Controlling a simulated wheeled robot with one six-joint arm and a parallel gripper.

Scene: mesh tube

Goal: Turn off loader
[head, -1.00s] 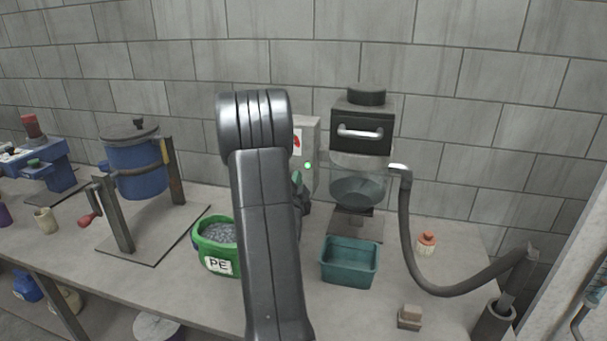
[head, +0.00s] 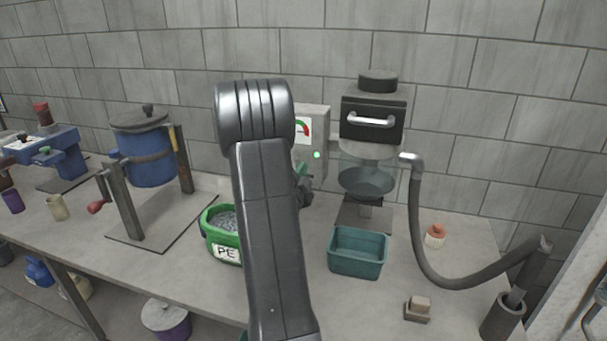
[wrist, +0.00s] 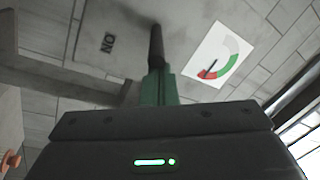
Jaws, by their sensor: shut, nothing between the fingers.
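The loader (head: 372,120), a black box with a silver handle over a clear bowl, stands at the back of the bench. Beside it is a grey control box (head: 322,118) with a red-and-green gauge and a lit green light (head: 317,154). In the wrist view the gauge (wrist: 219,54) shows its needle in the red, and a label (wrist: 109,43) shows ON upside down. A dark lever-like part (wrist: 156,45) shows just beyond my gripper's green fingers (wrist: 158,87); I cannot tell whether they touch. My gripper (head: 302,172) is shut and empty, low before the box, partly hidden by my arm.
A green PE bucket of pellets (head: 222,238) stands left of my arm. A teal bin (head: 357,252) sits below the loader. A grey hose (head: 418,235) curves to the right. A blue drum (head: 146,155) stands in a frame on the left.

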